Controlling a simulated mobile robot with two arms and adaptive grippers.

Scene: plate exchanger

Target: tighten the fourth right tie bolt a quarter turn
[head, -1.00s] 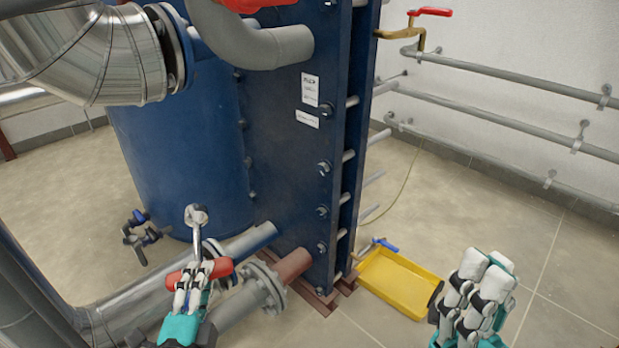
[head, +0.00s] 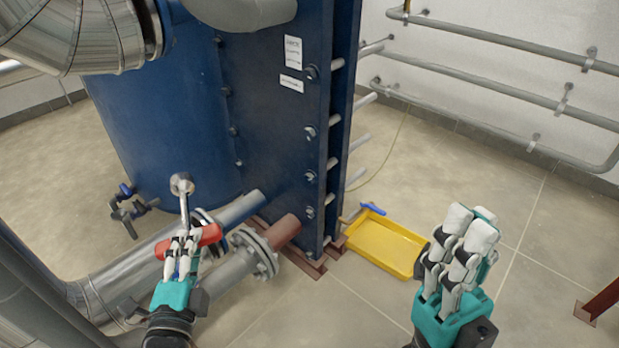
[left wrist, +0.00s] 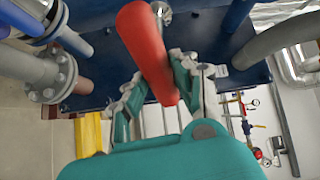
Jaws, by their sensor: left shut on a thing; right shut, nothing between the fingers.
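My left gripper (head: 184,250) is shut on the red handle of a wrench (head: 181,204) with a ring-shaped metal head pointing up. In the left wrist view the red handle (left wrist: 146,50) lies between the fingers, its metal end toward the blue plate. Tie bolts run down the right edge of the blue frame plate (head: 285,130); visible bolt heads include an upper one (head: 311,72), a middle one (head: 310,132) and lower ones (head: 310,176) (head: 309,212). The wrench appears left of these bolts, apart from them. My right gripper (head: 468,235) is shut and empty, right of the exchanger.
Flanged pipes (head: 262,254) stand out low in front. Grey pipes (head: 490,75) run along the back wall. Floor at the right is mostly clear.

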